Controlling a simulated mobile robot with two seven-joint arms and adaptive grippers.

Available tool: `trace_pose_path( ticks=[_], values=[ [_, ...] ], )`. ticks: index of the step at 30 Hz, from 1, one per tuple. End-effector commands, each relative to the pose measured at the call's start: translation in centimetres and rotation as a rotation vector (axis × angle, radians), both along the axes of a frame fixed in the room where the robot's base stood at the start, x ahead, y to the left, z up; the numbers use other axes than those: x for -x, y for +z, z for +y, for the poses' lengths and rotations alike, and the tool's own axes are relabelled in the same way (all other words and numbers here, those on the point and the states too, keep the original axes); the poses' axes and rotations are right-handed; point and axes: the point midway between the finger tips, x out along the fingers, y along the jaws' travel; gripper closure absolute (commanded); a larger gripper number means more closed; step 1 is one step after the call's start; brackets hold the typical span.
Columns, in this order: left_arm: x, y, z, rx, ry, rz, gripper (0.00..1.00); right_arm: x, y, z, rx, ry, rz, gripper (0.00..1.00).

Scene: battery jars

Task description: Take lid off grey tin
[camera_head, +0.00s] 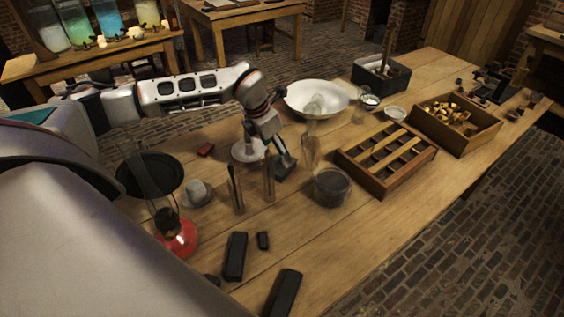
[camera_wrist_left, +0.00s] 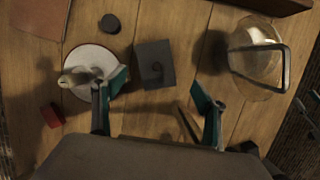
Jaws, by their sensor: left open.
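The grey tin (camera_wrist_left: 154,62) is a dark grey, square-looking box on the wooden table.
A white dish (camera_wrist_left: 88,68) stands left of the tin, and a glass jar (camera_wrist_left: 256,62) right of it. A red block (camera_head: 205,150), tall glass bottle (camera_head: 311,148), divided wooden tray (camera_head: 430,148) and red-based lamp (camera_head: 177,239) stand around. The front right tabletop is clear.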

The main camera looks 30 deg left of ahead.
Motion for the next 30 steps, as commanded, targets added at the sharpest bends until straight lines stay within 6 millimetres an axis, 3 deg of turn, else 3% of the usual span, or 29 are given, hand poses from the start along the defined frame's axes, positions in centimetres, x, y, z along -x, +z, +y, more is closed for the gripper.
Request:
trace_pose_path(
  ticks=[10,20,23,28,29,30],
  values=[
    [-1.3,-4.2,-0.3,0.002,-0.001,0.001,0.28,-0.2,0.7,0.2,-0.005,-0.004,0.0,0.6],
    [-1.6,-5.0,-0.3,0.001,0.0,-0.002,0.28,-0.7,1.4,0.1,-0.006,-0.005,-0.014,0.6],
    [-1.6,-5.0,-0.3,0.001,0.0,-0.002,0.49,-0.7,1.4,0.1,-0.005,-0.005,-0.015,0.6],
    [-1.6,-5.1,-0.3,0.001,0.0,-0.002,0.93,-0.6,1.2,0.0,-0.003,-0.004,-0.011,0.6],
    [-1.6,-5.1,-0.3,0.001,0.0,-0.001,1.0,-0.5,1.2,0.0,-0.002,-0.004,-0.01,0.6],
    [-1.6,-5.1,-0.3,0.001,0.0,-0.001,1.0,-0.5,1.1,0.0,-0.002,-0.003,-0.009,0.6]
  ],
)
